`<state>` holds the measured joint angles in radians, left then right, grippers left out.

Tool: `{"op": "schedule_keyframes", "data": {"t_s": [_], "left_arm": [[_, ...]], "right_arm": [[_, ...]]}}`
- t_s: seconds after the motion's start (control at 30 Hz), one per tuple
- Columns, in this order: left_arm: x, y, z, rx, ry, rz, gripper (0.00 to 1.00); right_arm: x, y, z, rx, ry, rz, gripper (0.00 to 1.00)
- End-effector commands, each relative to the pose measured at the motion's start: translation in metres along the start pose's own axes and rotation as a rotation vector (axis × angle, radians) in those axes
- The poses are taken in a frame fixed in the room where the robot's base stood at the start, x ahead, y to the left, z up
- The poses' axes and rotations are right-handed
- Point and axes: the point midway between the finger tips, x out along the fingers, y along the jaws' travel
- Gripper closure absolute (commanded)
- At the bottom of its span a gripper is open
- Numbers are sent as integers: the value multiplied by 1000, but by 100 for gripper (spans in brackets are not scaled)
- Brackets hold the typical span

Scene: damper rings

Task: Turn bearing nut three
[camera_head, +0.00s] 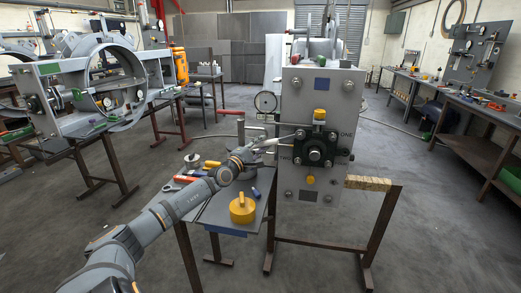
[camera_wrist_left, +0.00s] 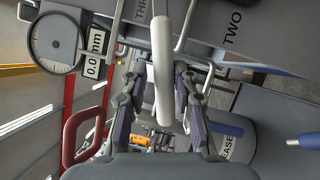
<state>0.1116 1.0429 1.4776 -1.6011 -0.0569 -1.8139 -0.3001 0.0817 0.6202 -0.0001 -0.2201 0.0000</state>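The grey bearing housing (camera_head: 312,85) stands upright with a dark hub (camera_head: 315,150) on its front, with labels ONE and TWO beside it. My left gripper (camera_head: 262,146) is at the hub's left side, by a pale bar. In the left wrist view my left gripper (camera_wrist_left: 160,90) has its two fingers spread on either side of this pale rounded bar (camera_wrist_left: 163,50); contact is not clear. A label (camera_wrist_left: 143,10) starting THR is partly hidden behind the bar. The nut itself cannot be made out. My right gripper is not in view.
A dial gauge (camera_head: 265,102) stands left of the housing. The side table (camera_head: 215,215) holds a yellow knobbed piece (camera_head: 242,209) and small tools. A red loop handle (camera_wrist_left: 85,137) and a grease can (camera_wrist_left: 228,140) are close to my left fingers.

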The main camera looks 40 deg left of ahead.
Motion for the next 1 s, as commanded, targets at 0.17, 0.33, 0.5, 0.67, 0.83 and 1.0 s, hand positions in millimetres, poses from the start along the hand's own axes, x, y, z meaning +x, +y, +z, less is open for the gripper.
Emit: {"op": "schedule_keyframes", "data": {"t_s": [0.17, 0.33, 0.5, 0.67, 0.83, 1.0], "left_arm": [[0, 1, 0, -6, 0, 5, 72], [0, -2, 0, -12, 0, 7, 72], [0, -22, 1, -100, -1, 47, 72], [1, -15, 3, -110, -1, 53, 72], [0, -7, 2, -70, -1, 33, 72], [-1, -8, 1, -51, -1, 24, 72]], "right_arm": [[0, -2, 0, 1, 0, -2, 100], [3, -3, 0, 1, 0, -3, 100], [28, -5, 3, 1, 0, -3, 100], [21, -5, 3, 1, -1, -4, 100], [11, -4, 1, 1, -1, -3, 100], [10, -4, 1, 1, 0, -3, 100]]}}
